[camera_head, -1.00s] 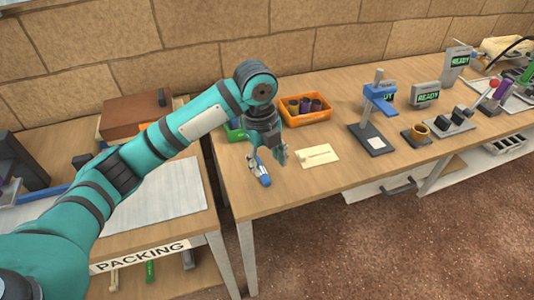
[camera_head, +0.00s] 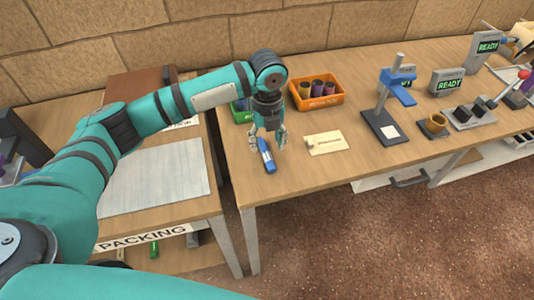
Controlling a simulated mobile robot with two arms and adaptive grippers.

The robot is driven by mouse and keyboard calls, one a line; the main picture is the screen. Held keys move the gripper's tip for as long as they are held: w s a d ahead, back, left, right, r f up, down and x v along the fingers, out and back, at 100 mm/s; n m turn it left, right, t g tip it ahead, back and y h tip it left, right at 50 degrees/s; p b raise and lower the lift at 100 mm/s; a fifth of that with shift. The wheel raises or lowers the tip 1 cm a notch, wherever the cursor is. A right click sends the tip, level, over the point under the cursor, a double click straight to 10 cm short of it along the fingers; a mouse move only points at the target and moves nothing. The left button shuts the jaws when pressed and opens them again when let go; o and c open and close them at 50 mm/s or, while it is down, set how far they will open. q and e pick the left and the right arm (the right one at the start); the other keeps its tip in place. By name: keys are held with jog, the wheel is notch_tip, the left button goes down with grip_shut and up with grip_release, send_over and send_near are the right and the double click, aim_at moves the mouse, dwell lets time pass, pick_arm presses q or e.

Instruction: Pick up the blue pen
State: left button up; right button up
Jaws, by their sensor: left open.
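The blue pen (camera_head: 269,161) lies on the wooden table near its left front corner, pointing roughly toward the front edge. It looks thick, with a light patch on its side. My left gripper (camera_head: 268,143) points down over the pen's rear part. Its fingers are open, one on each side of the pen. I cannot tell whether they touch it. The fingers hide part of the pen's far end. My right gripper is not in view.
A cream card (camera_head: 326,143) lies just right of the gripper. An orange bin (camera_head: 318,102) with several dark cylinders and a green bin (camera_head: 240,116) stand behind. A blue-armed stand (camera_head: 384,128) is further right. The packing bench (camera_head: 160,180) is at the left.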

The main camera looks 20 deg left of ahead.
aim_at(268, 155)
pick_arm(q)
jog(key=shift+f, duration=0.6)
notch_tip(268, 155, down, 4)
jog(key=shift+s+d+r+p, duration=0.1)
jog(key=shift+d+r+p, duration=0.1)
jog(key=shift+p, duration=0.1)
jog(key=shift+a+f, duration=0.1)
jog(key=shift+f, duration=0.25)
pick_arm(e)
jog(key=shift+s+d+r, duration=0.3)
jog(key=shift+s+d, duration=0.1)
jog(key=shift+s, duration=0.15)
pick_arm(q)
jog(key=shift+c, duration=0.3)
jog(key=c, duration=1)
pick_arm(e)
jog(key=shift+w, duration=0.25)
